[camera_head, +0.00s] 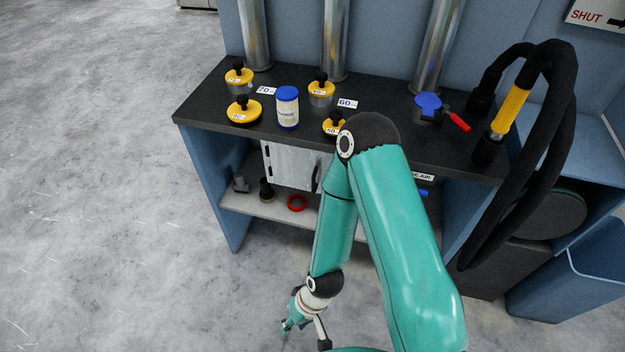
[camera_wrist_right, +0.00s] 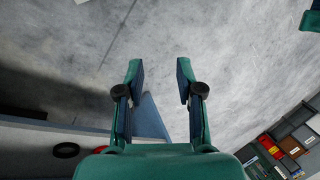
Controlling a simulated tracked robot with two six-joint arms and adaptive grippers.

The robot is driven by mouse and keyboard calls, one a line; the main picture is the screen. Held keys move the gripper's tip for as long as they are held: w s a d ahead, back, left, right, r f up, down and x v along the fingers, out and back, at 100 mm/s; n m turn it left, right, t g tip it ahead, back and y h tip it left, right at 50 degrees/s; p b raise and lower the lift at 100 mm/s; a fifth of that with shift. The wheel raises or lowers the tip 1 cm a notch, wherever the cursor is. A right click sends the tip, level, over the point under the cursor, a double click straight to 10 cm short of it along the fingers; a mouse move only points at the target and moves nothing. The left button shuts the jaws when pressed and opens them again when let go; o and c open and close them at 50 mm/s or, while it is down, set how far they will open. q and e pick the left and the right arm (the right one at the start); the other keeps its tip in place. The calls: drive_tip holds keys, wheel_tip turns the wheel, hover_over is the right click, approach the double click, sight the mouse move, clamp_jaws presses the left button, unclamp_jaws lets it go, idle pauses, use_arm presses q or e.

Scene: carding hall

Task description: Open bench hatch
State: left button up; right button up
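A pale grey panel (camera_head: 291,166), which looks like the bench hatch, stands below the top of the dark-topped bench (camera_head: 213,108). It has dark marks on its left edge and a dark piece near its right side. It appears closed, but my right arm covers the area to its right. My right gripper (camera_head: 289,326) hangs low in front of the bench, apart from the panel. In the right wrist view my right gripper (camera_wrist_right: 160,70) has its fingers spread with nothing between them, over the grey floor. My left gripper is not in view.
A blue-lidded jar (camera_head: 288,108) and several yellow-topped weights (camera_head: 244,110) stand on the bench. A blue valve with a red lever (camera_head: 457,121) and a black hose (camera_head: 566,120) are at right. A red ring (camera_head: 297,203) lies on the lower shelf. Floor at left is clear.

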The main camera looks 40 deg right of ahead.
drive_tip(key=shift+d, duration=0.15)
drive_tip(key=w+d+f+t+h+b, duration=0.1)
drive_tip(key=w+f+t+b, duration=0.15)
drive_tip(key=w+b, duration=0.35)
drive_tip(key=w+d+f+t+h+b, duration=0.1)
drive_tip(key=w+d+t+b, duration=0.15)
drive_tip(key=w+b, duration=0.3)
drive_tip(key=m+t+h+b, duration=0.7)
drive_tip(key=h+b, duration=0.6)
drive_tip(key=b, duration=1.3)
approach(313, 186)
drive_tip(key=s+a+f+n+t, duration=0.1)
drive_tip(key=s+a, duration=0.3)
drive_tip(key=s, duration=0.1)
drive_tip(key=p+x, duration=1.1)
drive_tip(key=x, duration=0.4)
drive_tip(key=shift+d+r+p, duration=0.2)
drive_tip(key=shift+d+p, duration=0.1)
drive_tip(key=shift+p, duration=0.1)
drive_tip(key=shift+x, duration=0.75)
